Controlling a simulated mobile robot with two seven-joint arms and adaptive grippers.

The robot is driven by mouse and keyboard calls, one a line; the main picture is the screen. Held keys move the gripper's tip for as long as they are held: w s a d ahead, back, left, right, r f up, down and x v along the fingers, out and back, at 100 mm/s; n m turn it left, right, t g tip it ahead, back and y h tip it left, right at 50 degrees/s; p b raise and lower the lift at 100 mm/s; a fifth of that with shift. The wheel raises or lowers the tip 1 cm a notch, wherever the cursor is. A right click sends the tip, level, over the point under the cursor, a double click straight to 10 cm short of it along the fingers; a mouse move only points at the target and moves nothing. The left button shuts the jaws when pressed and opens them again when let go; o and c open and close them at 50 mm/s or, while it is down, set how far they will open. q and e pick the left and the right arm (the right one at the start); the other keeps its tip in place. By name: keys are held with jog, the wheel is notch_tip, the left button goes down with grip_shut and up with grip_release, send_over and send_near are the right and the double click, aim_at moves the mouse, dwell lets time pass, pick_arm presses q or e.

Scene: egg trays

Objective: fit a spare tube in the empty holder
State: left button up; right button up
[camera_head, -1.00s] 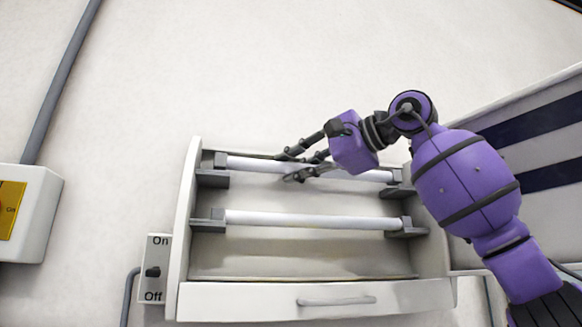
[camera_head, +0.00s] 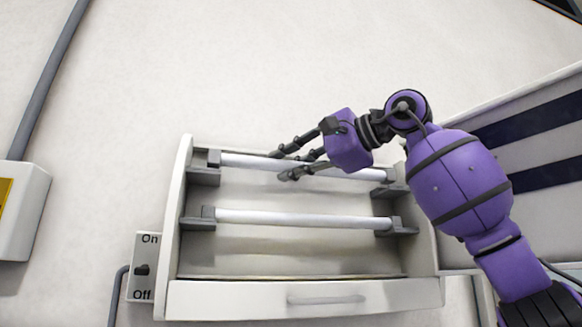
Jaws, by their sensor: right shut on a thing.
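A white light box holds two white tubes, one above the other. The upper tube (camera_head: 247,161) lies between the dark upper left holder (camera_head: 203,172) and the upper right holder (camera_head: 390,190). The lower tube (camera_head: 290,219) lies between the lower left holder (camera_head: 198,220) and the lower right holder (camera_head: 395,228). My purple right gripper (camera_head: 283,164) is shut on the upper tube, with its dark fingers on either side left of the tube's middle. My gripper hides part of this tube, and I cannot tell whether its ends are fully seated. My left gripper is not in view.
The light box's front panel (camera_head: 230,300) has a handle (camera_head: 326,299). An On/Off switch (camera_head: 142,269) is fixed at its left. A grey box (camera_head: 22,220) with a pipe (camera_head: 48,80) is at the far left. A striped panel (camera_head: 530,150) stands at the right.

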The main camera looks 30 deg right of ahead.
jog(key=shift+f, duration=0.7)
dwell(0.3)
jog(key=o, duration=0.9)
jog(key=v, duration=1.2)
